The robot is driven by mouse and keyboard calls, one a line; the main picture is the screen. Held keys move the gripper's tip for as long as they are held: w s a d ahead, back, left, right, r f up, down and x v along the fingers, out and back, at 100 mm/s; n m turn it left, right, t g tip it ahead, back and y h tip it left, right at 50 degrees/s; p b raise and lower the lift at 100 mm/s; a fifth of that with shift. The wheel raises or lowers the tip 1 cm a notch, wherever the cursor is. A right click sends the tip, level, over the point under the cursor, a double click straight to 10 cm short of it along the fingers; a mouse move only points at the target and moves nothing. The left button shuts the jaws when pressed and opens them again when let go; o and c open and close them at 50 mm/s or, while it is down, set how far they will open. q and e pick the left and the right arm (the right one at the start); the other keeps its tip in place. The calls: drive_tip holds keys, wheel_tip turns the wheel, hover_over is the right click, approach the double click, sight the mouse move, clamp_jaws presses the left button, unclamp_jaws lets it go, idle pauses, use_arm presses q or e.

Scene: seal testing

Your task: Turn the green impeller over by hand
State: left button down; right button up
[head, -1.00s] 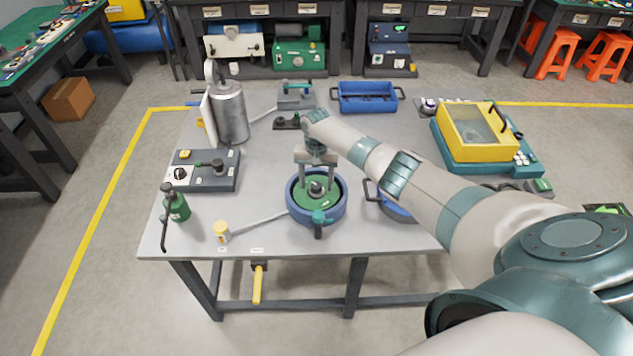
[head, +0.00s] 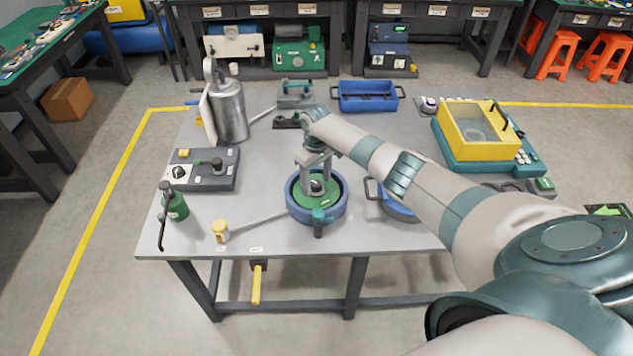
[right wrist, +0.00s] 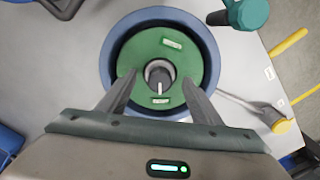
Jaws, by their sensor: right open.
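The green impeller (head: 318,197) is a round disc with a grey hub at its centre, sitting inside a blue round housing (head: 293,212) at the front middle of the table. In the right wrist view the impeller (right wrist: 190,60) shows two pale labels, and the blue housing (right wrist: 113,40) rings it. My right gripper (head: 317,190) is above the impeller, pointing down. In the right wrist view its open fingers (right wrist: 161,82) stand apart on either side of the hub, with nothing between them gripped. Whether the fingertips touch the disc cannot be told. My left gripper is not in view.
A teal-topped clamp handle (head: 319,217) stands at the housing's front rim. A blue pan (head: 397,211) is close on the right.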

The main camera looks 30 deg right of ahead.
drive_tip(key=n+b, duration=0.1)
drive_tip(key=n, duration=0.3)
drive_tip(key=shift+f, duration=0.1)
drive_tip(key=shift+n, duration=1.2)
drive_tip(key=c, duration=1.3)
